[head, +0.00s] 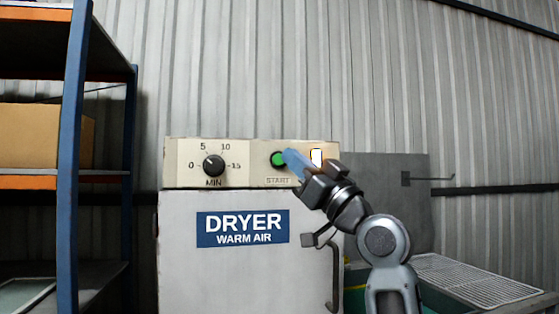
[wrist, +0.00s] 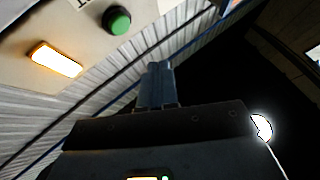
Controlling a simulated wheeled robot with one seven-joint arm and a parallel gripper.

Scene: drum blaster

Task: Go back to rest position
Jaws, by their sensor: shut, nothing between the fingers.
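My gripper (head: 288,156) is shut and empty, with its blue fingers pointing at the dryer's control panel. In the head view its tips overlap the right edge of the green start button (head: 278,159). In the wrist view the closed fingers (wrist: 156,72) stand apart from the green button (wrist: 117,20), which lies above and to the left. The dryer (head: 180,240) is a white cabinet with a blue label. A lit indicator (head: 316,157) sits right of the button and glows orange-white in the wrist view (wrist: 56,58).
A black timer dial (head: 213,166) is on the panel's left. A dryer door handle (head: 335,280) hangs below my arm. A blue-post shelf (head: 75,150) with a cardboard box (head: 40,136) stands at left. A wire rack (head: 475,280) lies at lower right.

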